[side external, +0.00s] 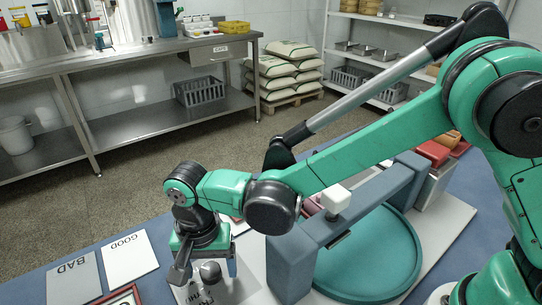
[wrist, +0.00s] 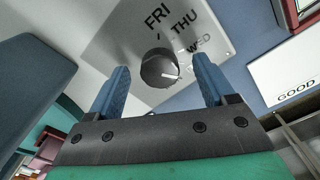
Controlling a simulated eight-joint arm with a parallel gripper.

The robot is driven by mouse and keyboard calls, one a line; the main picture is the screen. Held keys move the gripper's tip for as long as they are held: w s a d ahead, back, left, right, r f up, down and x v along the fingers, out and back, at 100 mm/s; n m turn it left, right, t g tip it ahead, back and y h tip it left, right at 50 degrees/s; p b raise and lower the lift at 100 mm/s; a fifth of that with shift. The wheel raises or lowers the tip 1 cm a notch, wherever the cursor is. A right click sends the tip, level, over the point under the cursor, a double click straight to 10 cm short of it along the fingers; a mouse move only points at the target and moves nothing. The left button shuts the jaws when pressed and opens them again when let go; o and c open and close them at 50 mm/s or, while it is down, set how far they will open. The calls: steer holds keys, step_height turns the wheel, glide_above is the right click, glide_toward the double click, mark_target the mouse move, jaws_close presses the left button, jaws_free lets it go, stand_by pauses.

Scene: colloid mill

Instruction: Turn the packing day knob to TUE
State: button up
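The packing day knob (wrist: 158,66) is a dark round knob on a pale plate (wrist: 118,32). FRI, THU and WED are printed beside it in the wrist view; TUE cannot be read. A white mark on the knob points right and slightly down, towards the right finger, past WED. My gripper (wrist: 161,62) is open, with one blue finger on each side of the knob in that view. Gaps show between fingers and knob; their height difference is unclear. In the side view my gripper (side external: 206,266) points down over the knob (side external: 210,271) and its plate (side external: 238,288).
A blue-grey frame (side external: 290,262) with a white block (side external: 336,198) stands right of the gripper, over a round teal tray (side external: 365,285). BAD (side external: 74,281) and GOOD (side external: 129,260) cards lie to the left on the blue table. A red-framed card (side external: 122,297) lies in front.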

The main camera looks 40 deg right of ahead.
mark_target(211, 270)
steer(key=shift+r, duration=2.85)
steer(key=s+d+r+n+t, duration=0.2)
steer(key=d+n+t, duration=0.1)
steer(key=d, duration=0.9)
steer(key=s+d+r+n+t, duration=0.2)
steer(key=d+r+n+t, duration=0.1)
steer(key=d, duration=0.9)
steer(key=shift+s+r+n+t, duration=0.15)
steer(key=shift+r+n+t, duration=0.2)
steer(key=shift+t, duration=0.25)
steer(key=shift+a, duration=0.1)
